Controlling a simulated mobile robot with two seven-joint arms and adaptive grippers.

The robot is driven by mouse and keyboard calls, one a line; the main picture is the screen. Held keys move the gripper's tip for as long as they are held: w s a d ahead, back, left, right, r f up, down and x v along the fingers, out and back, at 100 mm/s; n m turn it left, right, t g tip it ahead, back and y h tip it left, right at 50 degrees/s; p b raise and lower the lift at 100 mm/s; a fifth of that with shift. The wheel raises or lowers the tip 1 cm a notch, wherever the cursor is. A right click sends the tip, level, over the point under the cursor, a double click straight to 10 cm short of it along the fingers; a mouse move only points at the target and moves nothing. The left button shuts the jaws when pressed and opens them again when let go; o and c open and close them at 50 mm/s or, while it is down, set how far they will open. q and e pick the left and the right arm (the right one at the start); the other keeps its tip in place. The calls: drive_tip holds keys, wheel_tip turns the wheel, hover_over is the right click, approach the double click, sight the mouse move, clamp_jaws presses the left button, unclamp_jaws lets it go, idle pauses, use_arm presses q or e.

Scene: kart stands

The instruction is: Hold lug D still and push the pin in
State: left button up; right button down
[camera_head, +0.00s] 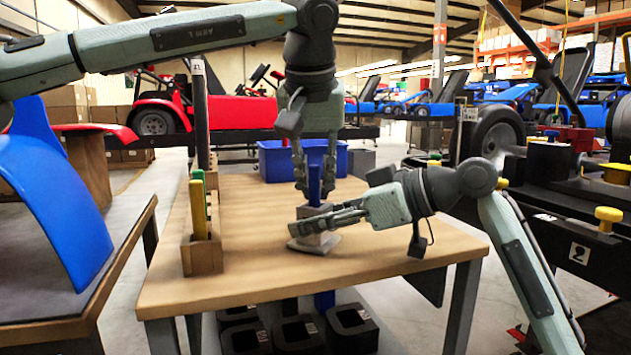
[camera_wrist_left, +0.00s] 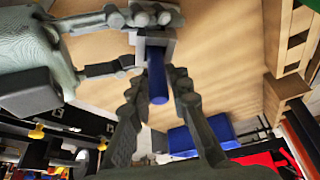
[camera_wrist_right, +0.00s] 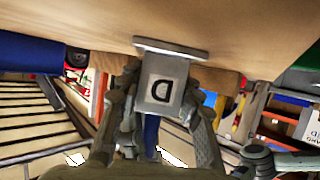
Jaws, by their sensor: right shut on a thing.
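Lug D is a grey block (camera_head: 316,212) on a flat base plate (camera_head: 314,244) on the wooden table; its letter D face (camera_wrist_right: 161,88) shows upside down in the right wrist view. My right gripper (camera_head: 312,218) comes in low from the right and is shut on the lug, one finger on each side. The blue pin (camera_head: 315,182) stands upright at the lug's top; it also shows in the left wrist view (camera_wrist_left: 157,80). My left gripper (camera_head: 315,186) points down from above, its fingers on both sides of the pin, apparently with small gaps. How deep the pin sits is hidden.
A wooden rack (camera_head: 202,256) with a yellow and a green upright piece stands on the table's left. A blue bin (camera_head: 283,162) is at the back. Several black parts (camera_head: 297,331) lie below the table. The table's front right is clear.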

use_arm(q)
drive_tip(key=o, duration=0.3)
drive_tip(key=shift+o, duration=0.2)
drive_tip(key=v, duration=1.2)
use_arm(e)
drive_tip(key=c, duration=0.9)
unclamp_jaws()
drive_tip(key=v, duration=1.2)
drive_tip(key=shift+r, duration=0.1)
